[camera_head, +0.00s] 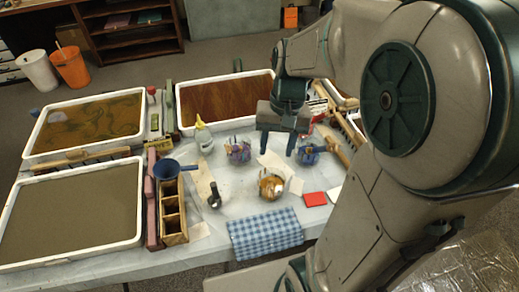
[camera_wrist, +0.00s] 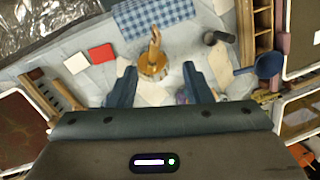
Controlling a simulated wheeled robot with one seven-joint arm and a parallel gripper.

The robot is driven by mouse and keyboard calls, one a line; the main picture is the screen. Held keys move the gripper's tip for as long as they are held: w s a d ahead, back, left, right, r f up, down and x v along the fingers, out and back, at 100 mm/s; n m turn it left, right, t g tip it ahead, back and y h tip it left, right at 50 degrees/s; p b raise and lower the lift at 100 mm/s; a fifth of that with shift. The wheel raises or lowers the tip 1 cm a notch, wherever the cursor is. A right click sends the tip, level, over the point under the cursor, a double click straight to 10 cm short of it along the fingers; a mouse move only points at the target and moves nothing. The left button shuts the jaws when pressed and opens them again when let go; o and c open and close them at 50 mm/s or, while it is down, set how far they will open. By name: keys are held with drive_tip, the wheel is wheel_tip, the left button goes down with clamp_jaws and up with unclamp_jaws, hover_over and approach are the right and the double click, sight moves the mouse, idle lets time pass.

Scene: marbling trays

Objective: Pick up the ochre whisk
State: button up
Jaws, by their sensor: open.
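An ochre item (camera_head: 271,186), which I take to be the ochre whisk in or on a rounded glass-like holder, stands on the pale table. In the wrist view the ochre whisk (camera_wrist: 154,48) rises above a round golden base. My gripper (camera_head: 278,143) is open and empty, pointing down over the table behind the whisk in the head view. In the wrist view its two fingers (camera_wrist: 159,78) show on either side of the golden base, with gaps on both sides. I cannot tell the exact height between fingertips and whisk.
Bluish jars (camera_head: 238,152) stand behind the whisk, one close to my gripper. A yellow-tipped bottle (camera_head: 203,137), blue funnel (camera_head: 167,169), wooden box (camera_head: 174,222) and dark small object (camera_head: 214,196) are to the left. A checked cloth (camera_head: 265,234) and red block (camera_head: 314,199) lie in front.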

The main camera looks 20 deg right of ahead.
sight(271, 186)
drive_tip(key=w+d+f+m+g, duration=0.1)
drive_tip(key=w+f+m+g, duration=0.15)
drive_tip(key=w+f, duration=0.35)
drive_tip(key=shift+y, duration=0.4)
drive_tip(key=x, duration=0.6)
drive_tip(key=s+x, duration=0.1)
drive_tip(key=x, duration=0.2)
drive_tip(key=shift+d+b, duration=0.3)
drive_tip(key=shift+d+p+x, duration=0.15)
drive_tip(key=shift+x, duration=1.2)
drive_tip(key=shift+d+p+x, duration=0.15)
drive_tip(key=shift+d+x, duration=0.05)
drive_tip(key=shift+x, duration=1.15)
drive_tip(key=shift+s, duration=0.1)
clamp_jaws()
